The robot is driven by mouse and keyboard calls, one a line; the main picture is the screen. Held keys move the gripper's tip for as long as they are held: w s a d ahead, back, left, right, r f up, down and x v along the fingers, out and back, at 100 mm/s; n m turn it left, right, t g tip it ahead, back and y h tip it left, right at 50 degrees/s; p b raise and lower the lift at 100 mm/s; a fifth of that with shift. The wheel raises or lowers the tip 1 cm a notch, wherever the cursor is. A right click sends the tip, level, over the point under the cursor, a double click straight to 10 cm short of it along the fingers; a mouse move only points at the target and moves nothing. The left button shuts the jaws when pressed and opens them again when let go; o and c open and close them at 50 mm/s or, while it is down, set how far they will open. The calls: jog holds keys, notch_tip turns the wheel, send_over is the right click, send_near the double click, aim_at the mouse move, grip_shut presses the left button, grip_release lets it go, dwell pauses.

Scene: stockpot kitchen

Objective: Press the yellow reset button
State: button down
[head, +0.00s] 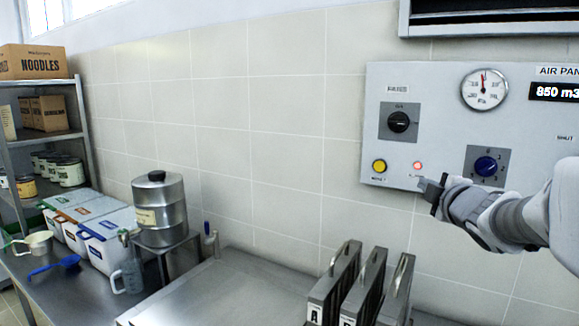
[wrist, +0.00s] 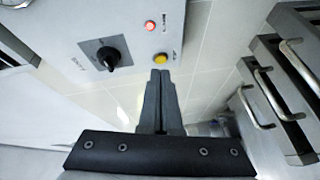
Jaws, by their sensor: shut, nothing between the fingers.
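The yellow reset button (head: 379,166) sits at the lower left of the grey wall panel (head: 440,110). It also shows in the wrist view (wrist: 160,59), just beyond my fingertips. My gripper (head: 424,186) is in front of the panel's lower edge in the head view, to the right of the button and a little below it. In the wrist view my gripper (wrist: 160,74) has its two fingers together with nothing between them. I cannot tell exactly how far the fingertips are from the button; no contact shows.
A lit red lamp (head: 417,166) is right of the button. A black rotary knob (head: 399,122) is above, and a blue knob (head: 486,166) further right. Handled metal filter plates (head: 335,290) stand below. A steel counter (head: 215,290) and a shelf (head: 40,135) are at left.

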jog(key=shift+w+a+f+n+t+y, duration=0.15)
jog(key=shift+w+a+f+n+y, duration=0.25)
jog(key=shift+w+n+y, duration=0.45)
jog(key=shift+w+a+f+n+t+y, duration=0.1)
jog(key=shift+w+a+f+n+y, duration=0.1)
jog(key=shift+w+a+n+y, duration=0.65)
jog(key=shift+w+a+f+n+t+y, duration=0.15)
jog(key=shift+w+a+f+n+y, duration=0.2)
jog(key=shift+n+y, duration=0.6)
jog(key=shift+n+h, duration=0.25)
jog(key=p, duration=0.2)
send_near(375, 166)
jog(key=w+a, duration=0.2)
jog(key=a, duration=0.1)
jog(key=w, duration=0.1)
jog(key=w+d+p, duration=0.1)
jog(key=shift+w+d, duration=0.1)
jog(key=shift+w, duration=0.15)
jog(key=shift+w+d, duration=0.4)
jog(key=shift+w, duration=0.15)
